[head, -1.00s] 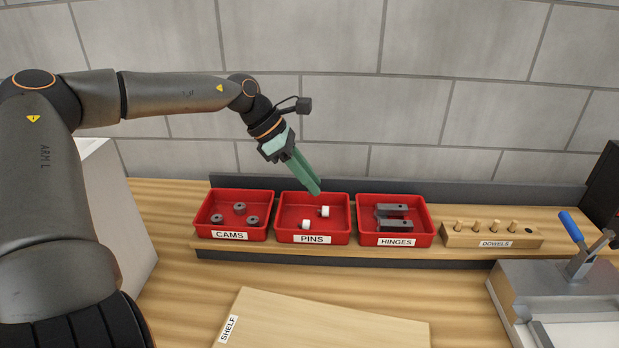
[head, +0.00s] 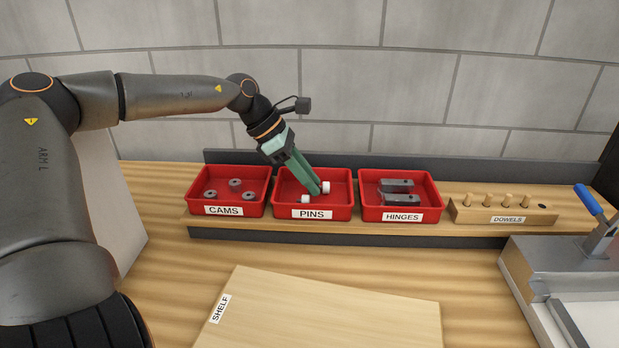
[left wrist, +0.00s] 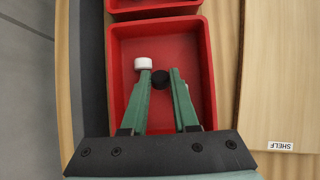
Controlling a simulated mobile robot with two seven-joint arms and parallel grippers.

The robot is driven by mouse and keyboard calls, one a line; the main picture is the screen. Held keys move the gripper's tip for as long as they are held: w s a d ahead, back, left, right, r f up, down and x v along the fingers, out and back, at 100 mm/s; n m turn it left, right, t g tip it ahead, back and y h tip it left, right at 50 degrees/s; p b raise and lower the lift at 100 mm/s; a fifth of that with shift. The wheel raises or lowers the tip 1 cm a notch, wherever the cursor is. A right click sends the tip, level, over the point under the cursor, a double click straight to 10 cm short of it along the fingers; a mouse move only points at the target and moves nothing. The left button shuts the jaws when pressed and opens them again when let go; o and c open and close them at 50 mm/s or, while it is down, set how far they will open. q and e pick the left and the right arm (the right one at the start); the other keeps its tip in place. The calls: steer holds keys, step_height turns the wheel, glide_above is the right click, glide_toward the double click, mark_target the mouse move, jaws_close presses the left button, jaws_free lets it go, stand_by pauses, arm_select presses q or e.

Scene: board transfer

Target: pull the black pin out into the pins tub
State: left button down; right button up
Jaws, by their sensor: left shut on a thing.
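My left gripper (head: 317,189) reaches down at a slant into the red pins tub (head: 322,213), its green fingertips inside the walls. In the left wrist view, the fingers (left wrist: 160,80) are shut on the black pin (left wrist: 160,77), whose round dark end shows between the tips. In the head view the black pin is hardly visible. Two white pins are in the tub: one (head: 326,187) right beside the fingertips, the other (head: 305,199) nearer the front. One white pin (left wrist: 143,63) shows in the left wrist view by the left fingertip. My right gripper is not in view.
The red cams tub (head: 224,210) is to the left and the red hinges tub (head: 402,216) to the right. A dowels block (head: 505,213) stands farther right. A shelf board (head: 330,305) lies in front. A blue-handled clamp (head: 588,200) is at the right.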

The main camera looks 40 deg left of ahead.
arm_select(q)
steer(key=shift+f, duration=0.1)
arm_select(e)
steer(key=shift+a, duration=0.2)
arm_select(q)
steer(key=c, duration=0.6)
jaws_free()
arm_select(e)
steer(key=shift+d+f, duration=0.1)
steer(key=shift+d, duration=0.1)
arm_select(q)
steer(key=shift+a+r+p, duration=0.1)
steer(key=shift+r+p, duration=0.25)
steer(key=p+v, duration=1)
steer(key=v, duration=0.1)
steer(key=shift+s+a+r, duration=0.25)
steer(key=shift+s, duration=0.05)
arm_select(e)
step_height(320, 180, up, 9)
steer(key=s+d, duration=0.1)
steer(key=d, duration=0.1)
steer(key=shift+s+d+f+h, duration=0.15)
steer(key=shift+d+f+h, duration=0.05)
steer(key=shift+h, duration=0.1)
